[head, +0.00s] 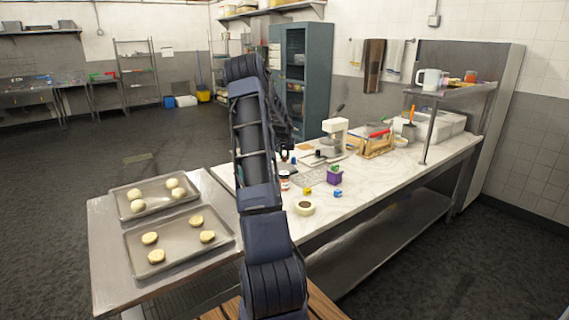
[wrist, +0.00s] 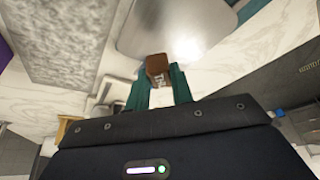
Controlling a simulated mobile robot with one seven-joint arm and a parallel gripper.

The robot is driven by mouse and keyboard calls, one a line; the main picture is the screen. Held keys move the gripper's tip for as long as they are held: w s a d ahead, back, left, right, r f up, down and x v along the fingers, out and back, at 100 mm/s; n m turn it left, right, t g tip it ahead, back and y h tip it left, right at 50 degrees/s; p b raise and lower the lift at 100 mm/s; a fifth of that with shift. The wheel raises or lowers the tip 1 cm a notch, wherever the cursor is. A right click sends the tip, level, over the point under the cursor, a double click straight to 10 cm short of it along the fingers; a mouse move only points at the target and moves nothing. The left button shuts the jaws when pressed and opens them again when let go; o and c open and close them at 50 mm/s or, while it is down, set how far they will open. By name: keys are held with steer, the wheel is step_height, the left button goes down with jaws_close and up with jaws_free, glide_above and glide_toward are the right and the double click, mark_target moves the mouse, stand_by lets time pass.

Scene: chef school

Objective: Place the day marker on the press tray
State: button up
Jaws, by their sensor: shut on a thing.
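My gripper (wrist: 159,79) has teal fingers and is shut on the day marker (wrist: 157,64), a small brown block with white lettering on one face. The marker sticks out past the fingertips in the wrist view. Beyond it is a shiny metal surface with rounded corners (wrist: 190,28), which looks like the press tray; I cannot tell whether the marker touches it. In the head view my arm hides most of the gripper and the marker. A pale press-like machine (head: 335,128) stands on the marble counter there.
The marble counter (head: 375,178) holds a purple box (head: 334,175), a tape roll (head: 305,207), a jar (head: 284,182), small yellow and blue blocks and a wooden rack (head: 376,145). Two baking trays with dough pieces lie at left (head: 180,258). A raised shelf (head: 465,90) stands at right.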

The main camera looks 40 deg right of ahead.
mark_target(284, 158)
steer(key=shift+f, duration=1.85)
steer(key=shift+f, duration=0.15)
steer(key=o, duration=1)
steer(key=v, duration=1.2)
